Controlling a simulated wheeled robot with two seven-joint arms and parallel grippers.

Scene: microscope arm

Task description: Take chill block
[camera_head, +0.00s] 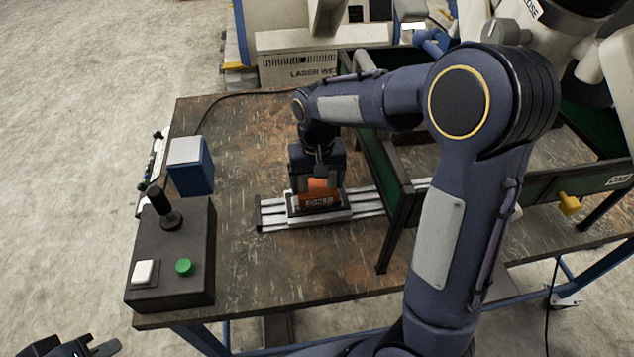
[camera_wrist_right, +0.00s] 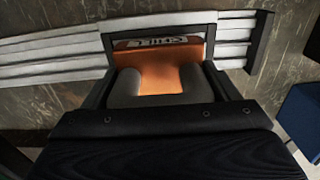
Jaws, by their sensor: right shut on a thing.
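The chill block (camera_head: 319,200) is orange with dark lettering on its front. It sits in a dark-framed holder (camera_head: 349,215) on pale rails on the table. My right gripper (camera_head: 318,185) reaches down from above and is shut on the block. In the right wrist view the block (camera_wrist_right: 160,70) shows between the grey fingers of the right gripper (camera_wrist_right: 160,88), with its lettered edge at the top; the gripper body hides its near part. My left gripper (camera_head: 85,348) is only partly in view at the bottom left corner, away from the table top, and its jaw state is unclear.
A black control box (camera_head: 172,250) with a joystick, a white button and a green button stands at the table's left. A blue-and-white block (camera_head: 190,165) is behind it. A dark green frame (camera_head: 392,190) stands close to the right of the holder. The table front is clear.

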